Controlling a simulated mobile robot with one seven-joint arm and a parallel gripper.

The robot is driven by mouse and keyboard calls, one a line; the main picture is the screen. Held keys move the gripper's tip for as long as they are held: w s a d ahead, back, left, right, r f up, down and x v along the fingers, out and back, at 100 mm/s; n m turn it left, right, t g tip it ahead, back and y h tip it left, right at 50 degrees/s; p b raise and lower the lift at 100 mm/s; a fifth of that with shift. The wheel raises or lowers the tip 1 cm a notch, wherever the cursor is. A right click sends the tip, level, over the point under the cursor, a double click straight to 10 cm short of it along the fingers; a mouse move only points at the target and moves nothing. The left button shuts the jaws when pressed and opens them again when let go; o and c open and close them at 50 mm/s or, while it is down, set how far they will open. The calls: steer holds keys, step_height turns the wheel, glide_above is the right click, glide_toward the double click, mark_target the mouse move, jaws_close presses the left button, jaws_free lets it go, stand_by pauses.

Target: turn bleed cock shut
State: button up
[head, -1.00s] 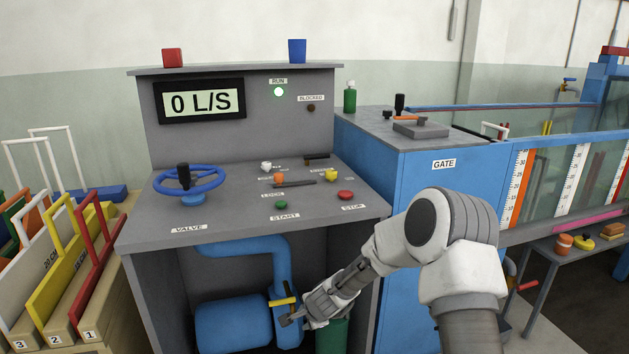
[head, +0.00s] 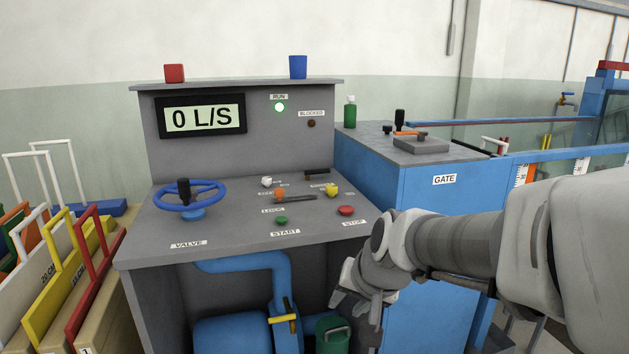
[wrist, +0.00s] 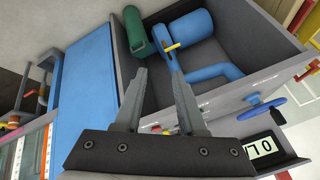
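The bleed cock (head: 284,318) is a small yellow bar handle on the vertical blue pipe (head: 284,275) under the console. In the head view its bar lies roughly level, across the pipe. It also shows in the wrist view (wrist: 172,47), beyond my fingertips. My gripper (head: 357,303) is to the right of the cock and apart from it. In the wrist view the two fingers of my gripper (wrist: 159,72) are spread with nothing between them.
The grey console (head: 240,226) overhangs the pipe, with a blue valve wheel (head: 209,188) on top. The blue gate cabinet (head: 430,210) stands to the right. Coloured boards (head: 60,290) are at left.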

steer(key=s+d+r+n+h, duration=0.15)
steer(key=s+d, duration=0.25)
steer(key=s, duration=0.4)
steer(key=s+d+r+n+h, duration=0.15)
steer(key=s+d, duration=0.25)
steer(key=s, duration=0.5)
step_height(320, 180, up, 20)
steer(key=p, duration=2)
steer(key=shift+d+r+y, duration=0.15)
steer(key=shift+d+y, duration=0.05)
steer(key=shift+y, duration=0.2)
